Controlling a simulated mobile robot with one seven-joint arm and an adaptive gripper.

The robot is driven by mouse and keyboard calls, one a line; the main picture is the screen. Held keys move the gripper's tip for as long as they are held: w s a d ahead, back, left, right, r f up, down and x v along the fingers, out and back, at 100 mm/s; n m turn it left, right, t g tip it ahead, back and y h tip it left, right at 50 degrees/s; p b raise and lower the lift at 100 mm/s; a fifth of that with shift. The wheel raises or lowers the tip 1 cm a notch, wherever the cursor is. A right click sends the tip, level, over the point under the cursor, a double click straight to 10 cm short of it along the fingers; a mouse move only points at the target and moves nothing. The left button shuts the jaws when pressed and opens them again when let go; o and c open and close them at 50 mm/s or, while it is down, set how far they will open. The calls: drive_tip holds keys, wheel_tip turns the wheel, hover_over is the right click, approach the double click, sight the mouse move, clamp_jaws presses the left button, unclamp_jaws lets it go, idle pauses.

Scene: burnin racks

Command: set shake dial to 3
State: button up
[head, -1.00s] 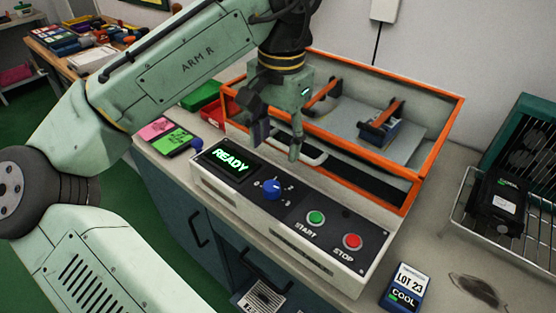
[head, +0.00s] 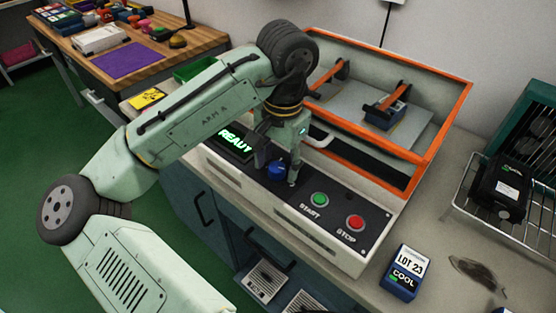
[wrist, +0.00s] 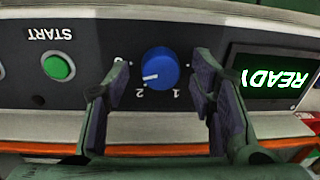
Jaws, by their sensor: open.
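The blue shake dial (head: 276,170) is on the front panel of the shaker, between the READY display (head: 234,142) and the green START button (head: 319,200). The dial (wrist: 160,68) also shows, upside down, in the wrist view. Its white mark points left and slightly down, apparently between the 2 and a mostly hidden numeral at left; the exact setting is unclear. My gripper (head: 275,172) is open at the dial. In the wrist view my gripper (wrist: 163,76) has one finger on each side of the dial, with gaps visible.
The red STOP button (head: 355,222) is right of START. Behind the panel is the shaker's orange-rimmed bay (head: 425,160). A LOT 23 COOL pack (head: 405,272) lies on the counter at right, near a wire rack (head: 465,205).

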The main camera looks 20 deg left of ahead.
drive_tip(key=shift+c, duration=0.2)
drive_tip(key=c, duration=1.1)
drive_tip(key=shift+r+m+p, duration=0.15)
drive_tip(key=shift+m+p, duration=0.4)
drive_tip(key=shift+m, duration=0.05)
drive_tip(key=shift+m+p, duration=0.3)
drive_tip(key=shift+m, duration=0.6)
drive_tip(key=o, duration=1.1)
drive_tip(key=shift+o, duration=0.2)
